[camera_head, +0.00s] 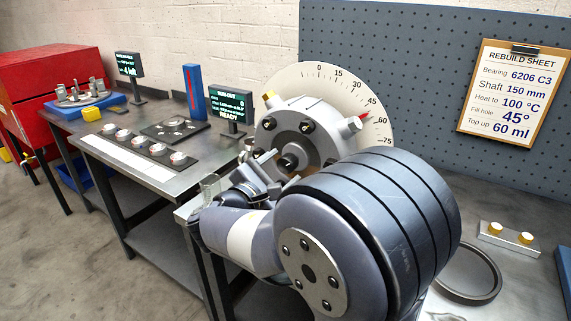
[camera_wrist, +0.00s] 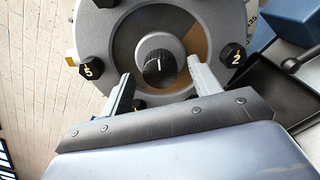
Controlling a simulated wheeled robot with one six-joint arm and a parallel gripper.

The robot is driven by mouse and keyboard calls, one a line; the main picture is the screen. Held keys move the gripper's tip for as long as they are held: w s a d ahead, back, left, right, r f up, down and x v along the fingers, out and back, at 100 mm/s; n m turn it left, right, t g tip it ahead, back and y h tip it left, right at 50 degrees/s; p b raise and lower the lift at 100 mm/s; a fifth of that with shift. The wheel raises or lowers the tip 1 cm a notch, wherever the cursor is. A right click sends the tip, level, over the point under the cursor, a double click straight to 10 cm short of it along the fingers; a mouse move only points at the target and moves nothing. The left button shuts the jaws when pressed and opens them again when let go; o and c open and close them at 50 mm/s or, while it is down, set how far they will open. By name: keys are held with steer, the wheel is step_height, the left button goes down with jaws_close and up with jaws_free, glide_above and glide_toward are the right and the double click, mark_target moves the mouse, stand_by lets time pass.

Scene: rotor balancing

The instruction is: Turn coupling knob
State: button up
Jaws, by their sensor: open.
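The coupling knob (camera_wrist: 159,67) is a black round knob with a white pointer line, set in a pale ring at the middle of the grey rotor face (camera_wrist: 204,22). It also shows in the head view (camera_head: 288,162), partly crowded by my gripper. My gripper (camera_wrist: 160,82) is open, its two pale fingers spread left and right of the knob. I see gaps between the fingers and the knob, and nothing is held. In the head view my gripper (camera_head: 270,170) reaches up to the rotor (camera_head: 300,118) from the front. A dial plate (camera_head: 340,85) with degree marks stands behind the rotor.
Numbered black bolts, such as bolt 5 (camera_wrist: 88,68) and bolt 2 (camera_wrist: 233,56), surround the knob. A dark ring (camera_head: 468,274) lies on the right bench.

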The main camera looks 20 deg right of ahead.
steer(key=shift+x, duration=1.25)
steer(key=c, duration=1)
